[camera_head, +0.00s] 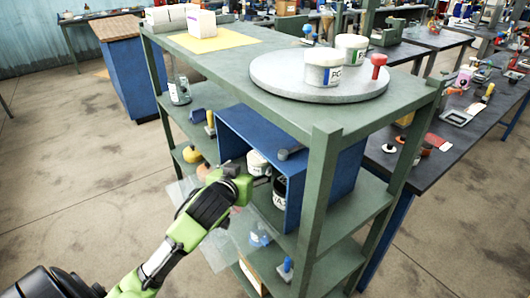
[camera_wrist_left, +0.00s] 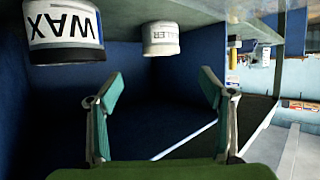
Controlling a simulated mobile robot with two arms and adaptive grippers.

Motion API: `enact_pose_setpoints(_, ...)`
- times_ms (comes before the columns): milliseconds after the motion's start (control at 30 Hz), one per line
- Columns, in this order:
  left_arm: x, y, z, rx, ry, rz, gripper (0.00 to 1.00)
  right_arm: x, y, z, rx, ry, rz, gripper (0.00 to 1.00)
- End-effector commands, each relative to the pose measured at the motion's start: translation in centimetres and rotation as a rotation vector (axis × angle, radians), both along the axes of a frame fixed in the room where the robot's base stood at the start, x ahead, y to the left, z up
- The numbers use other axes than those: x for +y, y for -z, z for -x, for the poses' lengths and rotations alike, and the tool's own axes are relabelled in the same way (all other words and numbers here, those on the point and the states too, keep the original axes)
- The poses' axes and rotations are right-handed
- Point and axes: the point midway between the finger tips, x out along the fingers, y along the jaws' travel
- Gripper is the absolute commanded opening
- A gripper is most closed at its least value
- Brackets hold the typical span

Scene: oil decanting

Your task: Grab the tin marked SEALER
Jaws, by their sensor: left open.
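My left gripper (camera_head: 262,180) reaches into the open side of a blue box (camera_head: 334,182) on the green shelf unit. In the left wrist view its two fingers (camera_wrist_left: 162,88) stand apart with nothing between them. A nearer tin marked WAX (camera_wrist_left: 64,32) also shows (camera_head: 280,192). My right gripper is out of view.
A shelf post (camera_head: 316,215) stands right of the box opening. Overhead, a round grey disc (camera_head: 275,72) on the top shelf holds two white tins (camera_head: 323,68) (camera_head: 351,49) and a red-topped item (camera_head: 378,65). Yellow-capped items (camera_head: 192,154) sit left of the box.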

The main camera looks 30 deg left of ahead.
Motion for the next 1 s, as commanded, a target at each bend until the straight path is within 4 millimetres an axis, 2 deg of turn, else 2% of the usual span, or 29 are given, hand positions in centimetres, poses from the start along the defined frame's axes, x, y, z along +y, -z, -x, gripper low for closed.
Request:
enact_pose_setpoints(67,0.2,0.2,-0.6,0.0,0.0,0.0,0.74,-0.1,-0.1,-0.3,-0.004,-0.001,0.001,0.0)
enact_pose_setpoints(133,0.5,0.6,-1.5,0.001,-0.001,-0.001,0.74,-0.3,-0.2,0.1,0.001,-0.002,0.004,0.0)
enact_pose_setpoints(300,1.5,1.9,-4.5,0.001,-0.001,-0.001,0.74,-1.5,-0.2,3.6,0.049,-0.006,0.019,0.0)
enact_pose_setpoints(433,2.0,2.7,-6.3,0.0,-0.001,0.0,0.74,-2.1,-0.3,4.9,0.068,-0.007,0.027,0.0)
enact_pose_setpoints(533,2.3,3.1,-7.1,0.0,0.0,0.0,0.74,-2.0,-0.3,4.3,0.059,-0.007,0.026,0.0)
enact_pose_setpoints(767,2.8,3.6,-8.3,0.0,-0.001,-0.001,0.74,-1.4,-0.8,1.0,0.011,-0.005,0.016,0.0)
enact_pose_setpoints(1000,3.8,4.9,-11.0,0.001,0.0,0.0,0.74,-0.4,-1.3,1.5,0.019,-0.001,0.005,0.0)
